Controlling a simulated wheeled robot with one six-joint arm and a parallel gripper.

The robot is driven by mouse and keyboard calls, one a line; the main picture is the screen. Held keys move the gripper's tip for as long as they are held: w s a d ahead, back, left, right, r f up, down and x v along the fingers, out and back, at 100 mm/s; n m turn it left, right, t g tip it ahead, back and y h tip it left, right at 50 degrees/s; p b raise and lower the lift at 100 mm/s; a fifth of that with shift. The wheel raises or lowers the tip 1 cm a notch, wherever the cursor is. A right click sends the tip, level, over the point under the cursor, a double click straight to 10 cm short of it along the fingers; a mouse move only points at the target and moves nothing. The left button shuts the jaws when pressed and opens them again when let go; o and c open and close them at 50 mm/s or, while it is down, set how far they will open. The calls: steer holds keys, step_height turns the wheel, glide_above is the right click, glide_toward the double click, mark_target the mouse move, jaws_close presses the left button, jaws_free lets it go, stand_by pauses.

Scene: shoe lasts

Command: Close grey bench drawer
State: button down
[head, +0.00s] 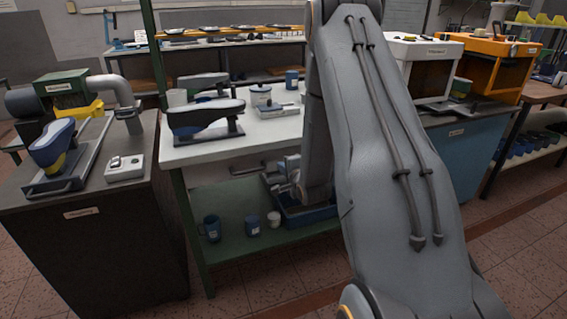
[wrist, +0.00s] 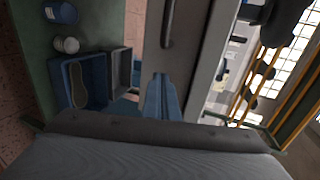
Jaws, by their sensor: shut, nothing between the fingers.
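The grey bench drawer (wrist: 188,38) shows in the wrist view as a grey front with a dark bar handle (wrist: 168,22). In the head view its front (head: 222,172) is under the white bench top, partly hidden by my arm. I cannot tell how far it stands open. My gripper (wrist: 160,84) is shut and empty, with its blue-grey fingers together in front of the drawer front, below the handle in the wrist picture. I cannot tell whether the fingertips touch the front. In the head view my arm hides most of the gripper area.
The white bench top (head: 190,155) carries shoe lasts and jars. A dark cabinet (head: 100,250) stands left; the floor in front is clear.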

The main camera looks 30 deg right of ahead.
steer(key=s+a+r+n+g, duration=0.3)
steer(key=s+a+n, duration=0.3)
steer(key=s, duration=0.5)
steer(key=s+a+r+n+g+y, duration=0.1)
steer(key=s+a+r+n+g, duration=0.2)
steer(key=s, duration=0.9)
steer(key=s+a+r+n+g, duration=0.3)
steer(key=s+a+n+g, duration=0.5)
steer(key=s+a+n, duration=0.2)
steer(key=shift+s+a+r+y, duration=0.35)
steer(key=shift+s+a, duration=0.2)
steer(key=shift+s, duration=0.6)
